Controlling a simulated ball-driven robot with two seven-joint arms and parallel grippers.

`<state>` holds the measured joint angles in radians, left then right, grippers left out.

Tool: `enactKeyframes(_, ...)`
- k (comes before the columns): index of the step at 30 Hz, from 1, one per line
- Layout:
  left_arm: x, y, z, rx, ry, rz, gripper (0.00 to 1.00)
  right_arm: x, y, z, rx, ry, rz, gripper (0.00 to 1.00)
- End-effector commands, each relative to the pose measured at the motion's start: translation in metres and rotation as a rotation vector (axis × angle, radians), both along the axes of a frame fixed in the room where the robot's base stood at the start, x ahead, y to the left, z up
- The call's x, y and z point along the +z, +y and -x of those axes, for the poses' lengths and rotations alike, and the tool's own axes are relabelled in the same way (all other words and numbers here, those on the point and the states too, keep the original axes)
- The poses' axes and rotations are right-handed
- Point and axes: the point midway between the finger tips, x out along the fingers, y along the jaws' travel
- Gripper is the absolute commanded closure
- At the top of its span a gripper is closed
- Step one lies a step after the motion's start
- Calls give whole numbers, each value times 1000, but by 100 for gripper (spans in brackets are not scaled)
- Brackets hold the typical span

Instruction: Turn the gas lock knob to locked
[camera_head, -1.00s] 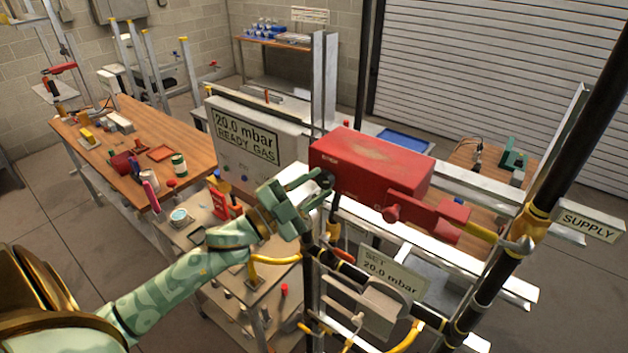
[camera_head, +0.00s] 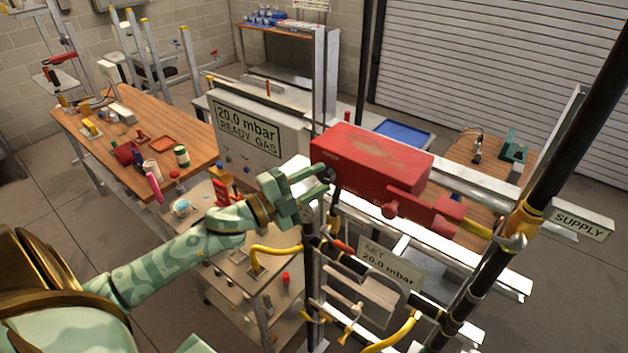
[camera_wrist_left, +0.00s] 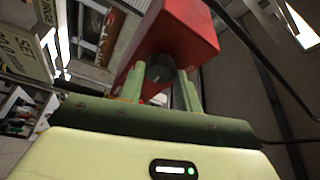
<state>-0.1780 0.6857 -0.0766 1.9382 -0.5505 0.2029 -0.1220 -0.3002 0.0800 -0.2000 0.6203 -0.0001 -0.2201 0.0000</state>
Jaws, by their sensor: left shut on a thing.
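The red gas box (camera_head: 370,160) is mounted on the frame in the middle of the head view. It also shows at the top of the wrist view (camera_wrist_left: 188,28). A dark round knob (camera_wrist_left: 160,72) sticks out of its end face. My left gripper (camera_head: 325,177) is at the left end of the box, its fingers pointing at that end. In the wrist view its two fingers stand on either side of the knob, shut on it. The knob's markings cannot be read, and the fingers partly hide it. My right gripper is not in view.
Black pipes, yellow hoses (camera_head: 277,250) and white rails surround the box. A "SET 20.0 mbar" sign (camera_head: 390,263) hangs below it. A cart (camera_head: 225,255) and a wooden bench (camera_head: 190,135) lie further left.

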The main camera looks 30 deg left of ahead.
Motion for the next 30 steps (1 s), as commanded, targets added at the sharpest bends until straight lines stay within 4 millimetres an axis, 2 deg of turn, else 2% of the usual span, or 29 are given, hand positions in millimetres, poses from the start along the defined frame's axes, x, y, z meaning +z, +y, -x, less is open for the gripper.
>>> enactKeyframes(2,-1,0,0,1,1,0,89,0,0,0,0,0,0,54)
enactKeyframes(3,-1,0,0,1,1,0,64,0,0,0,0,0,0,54)
enactKeyframes(5,-1,0,0,1,1,0,47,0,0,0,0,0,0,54)
enactKeyframes(6,-1,0,0,1,1,0,45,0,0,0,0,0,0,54)
enactKeyframes(17,-3,3,6,1,3,1,45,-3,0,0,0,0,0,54)
enactKeyframes(23,-12,19,41,1,5,0,45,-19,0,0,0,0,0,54)
enactKeyframes(30,-20,46,96,2,7,1,45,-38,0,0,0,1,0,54)
